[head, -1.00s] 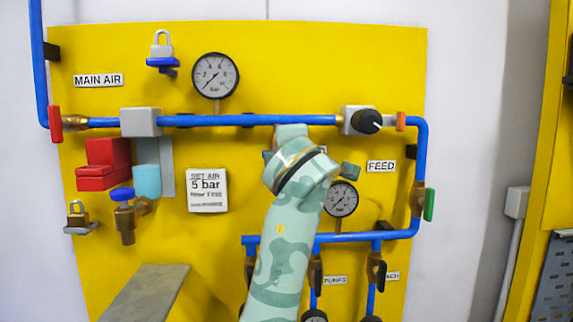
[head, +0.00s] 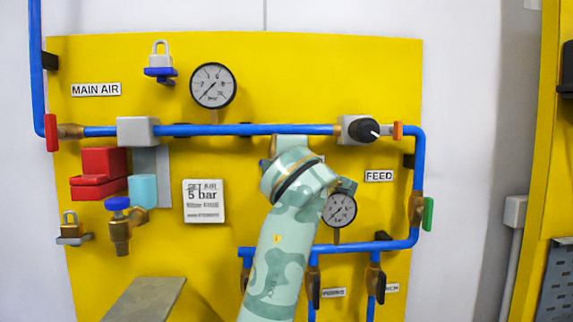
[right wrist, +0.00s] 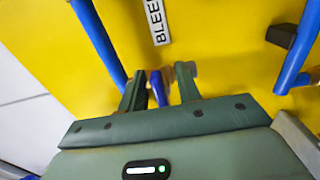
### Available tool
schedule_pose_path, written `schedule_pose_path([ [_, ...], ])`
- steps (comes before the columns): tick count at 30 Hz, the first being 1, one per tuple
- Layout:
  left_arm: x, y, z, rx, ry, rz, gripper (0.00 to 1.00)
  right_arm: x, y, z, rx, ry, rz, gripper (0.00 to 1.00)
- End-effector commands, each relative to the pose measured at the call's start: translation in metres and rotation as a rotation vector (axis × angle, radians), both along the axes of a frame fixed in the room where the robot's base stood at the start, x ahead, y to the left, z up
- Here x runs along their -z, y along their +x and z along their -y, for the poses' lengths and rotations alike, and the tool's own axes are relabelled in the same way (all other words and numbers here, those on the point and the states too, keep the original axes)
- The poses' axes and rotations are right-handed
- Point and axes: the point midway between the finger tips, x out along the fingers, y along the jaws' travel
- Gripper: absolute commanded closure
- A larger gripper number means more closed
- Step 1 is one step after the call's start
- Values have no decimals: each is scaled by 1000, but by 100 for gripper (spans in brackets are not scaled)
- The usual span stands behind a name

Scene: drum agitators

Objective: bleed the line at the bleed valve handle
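My right arm comes up from the bottom middle of the head view and covers the bleed area of the yellow panel (head: 330,80). Its gripper is mostly hidden there behind my own wrist. In the right wrist view my right gripper (right wrist: 160,86) is open, with its two fingers on either side of a blue handle (right wrist: 158,88), apparently the bleed valve handle. A brass fitting shows beside it. A white label (right wrist: 157,20) starting "BLEE" is above. Small gaps seem to separate handle and fingers. My left gripper is not in view.
The blue main pipe (head: 250,130) runs across the panel above my wrist. A small gauge (head: 339,209) and the lower blue pipe (head: 370,246) lie close right of my arm. A large gauge (head: 213,86) is above. A grey slab (head: 145,300) is at lower left.

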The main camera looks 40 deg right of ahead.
Motion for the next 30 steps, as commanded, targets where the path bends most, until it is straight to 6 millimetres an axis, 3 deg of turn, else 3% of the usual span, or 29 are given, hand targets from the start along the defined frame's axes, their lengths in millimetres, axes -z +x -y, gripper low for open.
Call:
schedule_pose_path([
  [8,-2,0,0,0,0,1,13,-2,-12,-8,-1,-2,3,66],
  [21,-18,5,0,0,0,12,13,-4,-110,-67,-1,-3,4,66],
  [30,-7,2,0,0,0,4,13,1,-138,-84,0,-1,1,66],
])
